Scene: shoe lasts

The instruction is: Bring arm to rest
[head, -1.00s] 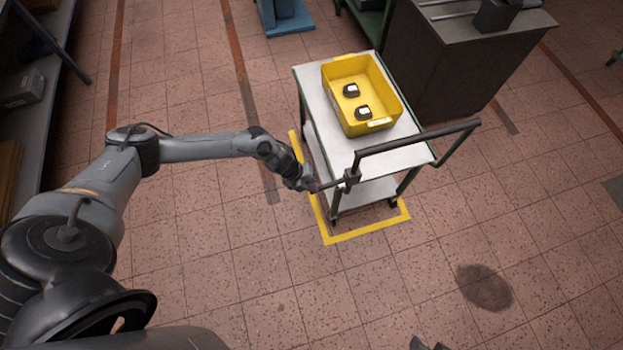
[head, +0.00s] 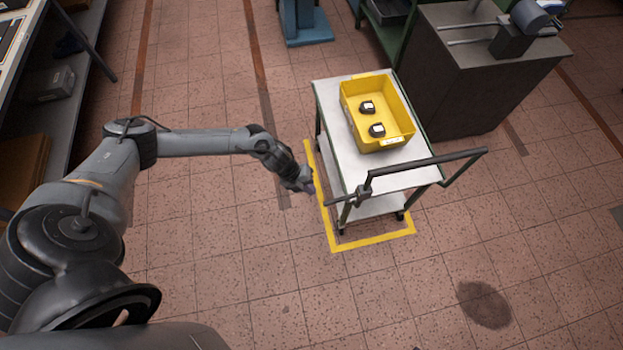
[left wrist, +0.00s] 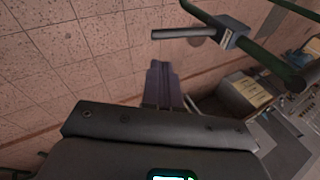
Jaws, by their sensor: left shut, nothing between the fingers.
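My left arm reaches in from the left in the head view, and its gripper (head: 305,186) is beside the near left corner of the cart, apart from the handle. In the left wrist view the purple-grey fingers (left wrist: 162,85) are together with nothing between them. The cart (head: 322,95) has a white top and a dark push handle (head: 425,162). A yellow bin (head: 399,107) stands on it with two dark shoe lasts inside, one farther back (head: 367,108) and one nearer (head: 377,130). My right gripper does not show.
Yellow floor tape (head: 375,240) runs around the cart's base. A dark cabinet (head: 465,95) with a machine on top stands behind right. A shelf unit (head: 85,100) is at the far left. The tiled floor in front and to the right is open.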

